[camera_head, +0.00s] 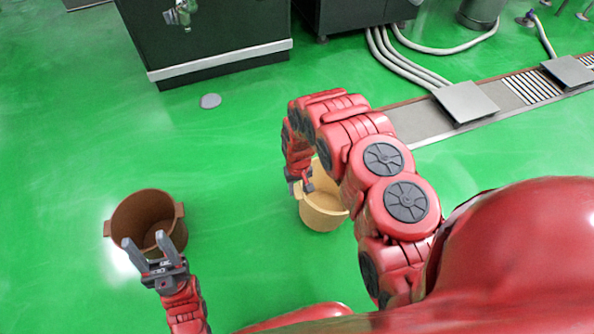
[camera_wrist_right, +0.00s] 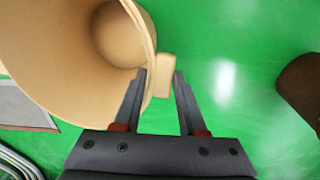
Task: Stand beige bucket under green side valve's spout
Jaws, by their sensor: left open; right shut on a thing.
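The beige bucket (camera_head: 322,213) is upright, low over or on the green floor at the middle; I cannot tell if it touches. My right gripper (camera_head: 303,184) is shut on the bucket's side tab. In the right wrist view the fingers (camera_wrist_right: 160,82) close around the tab (camera_wrist_right: 165,76) at the rim of the empty-looking beige bucket (camera_wrist_right: 60,50). The green side valve (camera_head: 182,12) with its spout is on the dark machine at the top left, well away from the bucket. My left gripper (camera_head: 145,244) is open and empty, in front of the brown bucket.
A brown bucket (camera_head: 140,205) stands on the floor at left, also seen in the right wrist view (camera_wrist_right: 300,88). A grey floor disc (camera_head: 210,101) lies before the dark machine (camera_head: 210,40). Hoses and a floor drain (camera_head: 530,88) are at the upper right.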

